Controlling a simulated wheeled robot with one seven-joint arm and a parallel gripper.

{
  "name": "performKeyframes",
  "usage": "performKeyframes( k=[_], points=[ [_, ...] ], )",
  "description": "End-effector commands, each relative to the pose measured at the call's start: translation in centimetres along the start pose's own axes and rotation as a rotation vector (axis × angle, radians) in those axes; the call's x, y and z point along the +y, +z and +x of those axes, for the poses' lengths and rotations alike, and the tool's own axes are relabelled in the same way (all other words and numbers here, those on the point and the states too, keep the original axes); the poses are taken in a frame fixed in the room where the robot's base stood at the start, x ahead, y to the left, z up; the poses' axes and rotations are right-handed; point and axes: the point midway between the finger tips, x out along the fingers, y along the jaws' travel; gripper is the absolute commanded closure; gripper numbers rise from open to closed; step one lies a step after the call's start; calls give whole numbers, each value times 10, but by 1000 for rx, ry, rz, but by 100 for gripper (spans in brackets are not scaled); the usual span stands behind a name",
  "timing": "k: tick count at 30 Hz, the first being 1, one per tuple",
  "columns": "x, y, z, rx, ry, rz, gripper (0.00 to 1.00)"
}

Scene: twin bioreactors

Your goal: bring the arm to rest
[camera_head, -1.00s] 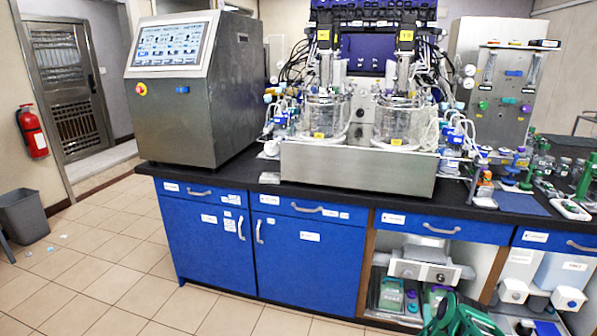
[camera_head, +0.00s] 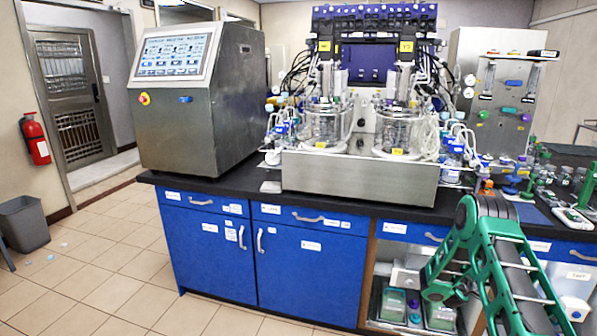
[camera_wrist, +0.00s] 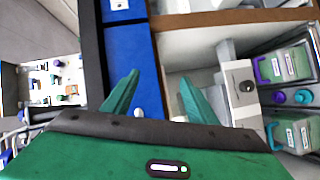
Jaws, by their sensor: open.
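My gripper (camera_wrist: 157,94) shows in the wrist view as two green fingers spread well apart, with nothing between them. The blue cabinet front and the open shelf bay lie beyond the fingers. In the head view my green and black arm stands folded at the lower right, in front of the counter and the open shelves. I cannot clearly make out the fingertips in that view.
The black counter (camera_head: 365,207) holds the twin bioreactors (camera_head: 360,175) and a grey control cabinet (camera_head: 195,125). Blue cupboards (camera_head: 310,262) are below it. Shelves hold green-lidded boxes (camera_wrist: 285,65).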

Motion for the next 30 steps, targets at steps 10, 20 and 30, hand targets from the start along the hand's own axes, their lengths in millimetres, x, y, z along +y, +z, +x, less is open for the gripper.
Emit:
performKeyframes(
  k=[10, 20, 30],
  points=[
    [112, 26, -29, -216, -98, 212, 48],
    [186, 60, -97, -415, -224, 409, 48],
    [234, 98, -201, -608, -388, 597, 48]
  ],
)
